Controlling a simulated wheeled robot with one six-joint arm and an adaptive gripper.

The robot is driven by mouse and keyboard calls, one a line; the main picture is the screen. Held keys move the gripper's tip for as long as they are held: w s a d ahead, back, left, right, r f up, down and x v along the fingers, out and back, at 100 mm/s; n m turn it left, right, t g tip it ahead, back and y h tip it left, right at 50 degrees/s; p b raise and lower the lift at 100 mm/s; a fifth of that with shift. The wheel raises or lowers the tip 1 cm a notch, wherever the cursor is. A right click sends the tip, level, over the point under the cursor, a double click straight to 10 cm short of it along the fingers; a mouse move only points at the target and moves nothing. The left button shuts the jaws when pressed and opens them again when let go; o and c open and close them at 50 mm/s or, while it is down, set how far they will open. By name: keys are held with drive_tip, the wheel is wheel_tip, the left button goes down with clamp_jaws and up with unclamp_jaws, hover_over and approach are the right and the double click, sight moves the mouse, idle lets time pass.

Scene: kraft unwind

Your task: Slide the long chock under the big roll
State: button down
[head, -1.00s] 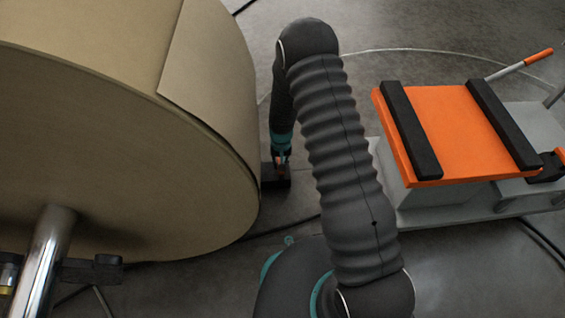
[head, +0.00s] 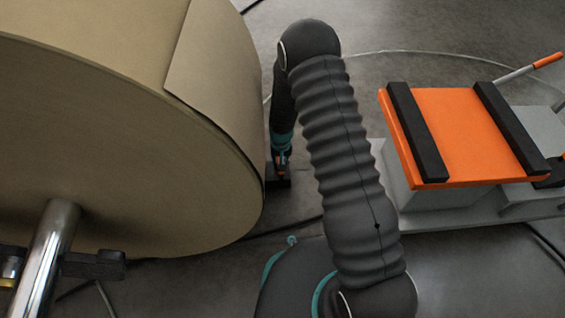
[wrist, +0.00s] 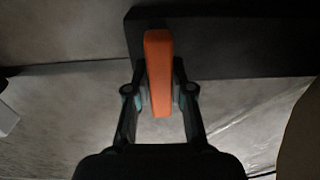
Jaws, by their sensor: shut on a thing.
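The big roll (head: 120,150) is a large brown paper roll filling the left of the head view. The long chock (head: 281,183) is a dark block on the floor at the roll's right edge; its left part is cut off from sight by the roll. It also shows in the wrist view (wrist: 235,50) as a long black bar with an orange handle (wrist: 158,75). My gripper (head: 282,165) is shut on that handle, one finger on each side, as the wrist view (wrist: 160,95) shows. I cannot tell whether the chock touches the roll.
An orange-topped stand (head: 455,130) with black bars and a lever is at the right. Dark cables lie on the floor. Some bare floor (head: 350,80) lies behind my arm.

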drive_tip(key=shift+a, duration=0.6)
drive_tip(key=c, duration=0.9)
unclamp_jaws()
drive_tip(key=shift+c, duration=0.2)
wheel_tip(320, 180, up, 12)
drive_tip(key=shift+d, duration=0.1)
